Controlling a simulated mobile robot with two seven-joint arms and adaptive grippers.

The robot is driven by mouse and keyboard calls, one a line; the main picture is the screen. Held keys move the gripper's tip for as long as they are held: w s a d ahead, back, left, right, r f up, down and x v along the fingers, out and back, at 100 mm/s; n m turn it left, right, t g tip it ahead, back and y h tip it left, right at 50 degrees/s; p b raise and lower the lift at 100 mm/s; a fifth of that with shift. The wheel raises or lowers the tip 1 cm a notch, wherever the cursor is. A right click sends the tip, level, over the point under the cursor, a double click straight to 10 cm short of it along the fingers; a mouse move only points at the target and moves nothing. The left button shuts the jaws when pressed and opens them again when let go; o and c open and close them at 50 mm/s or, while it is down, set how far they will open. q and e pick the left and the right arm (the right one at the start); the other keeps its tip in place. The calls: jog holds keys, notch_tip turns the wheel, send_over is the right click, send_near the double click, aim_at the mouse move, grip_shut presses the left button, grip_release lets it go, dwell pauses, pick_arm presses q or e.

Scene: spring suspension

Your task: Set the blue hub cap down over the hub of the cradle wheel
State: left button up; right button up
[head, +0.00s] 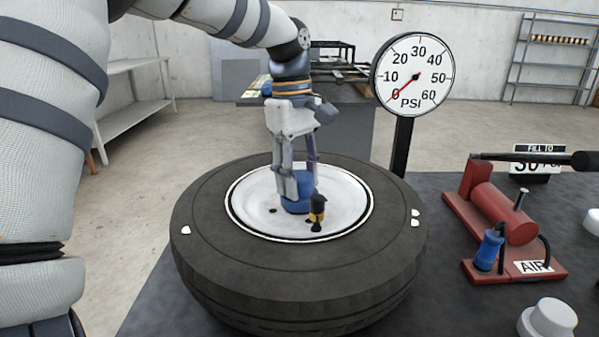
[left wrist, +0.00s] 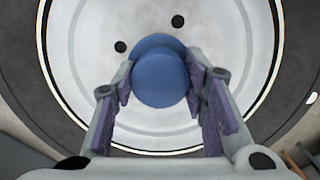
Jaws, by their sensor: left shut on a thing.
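The cradle wheel (head: 300,270) lies flat, a black tire around a white rim disc (head: 258,204). The blue hub cap (head: 297,203) is at the middle of the disc, between the fingers of my left gripper (head: 297,180), which points down and is shut on it. In the left wrist view the cap (left wrist: 160,78) shows as a round blue top between the purple finger pads of the gripper (left wrist: 164,85). The cap hides the hub, and I cannot tell whether it touches the disc. My right gripper is not in view.
A black and yellow valve piece (head: 317,212) stands on the disc close right of the cap. A dial gauge (head: 412,75) stands behind the wheel. A red air pump (head: 503,225) with a blue handle is at the right on the dark table (head: 440,300).

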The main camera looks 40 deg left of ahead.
pick_arm(q)
jog(key=shift+f, duration=0.3)
jog(key=o, duration=1.3)
jog(key=shift+c, duration=0.2)
jog(key=shift+r, duration=3.45)
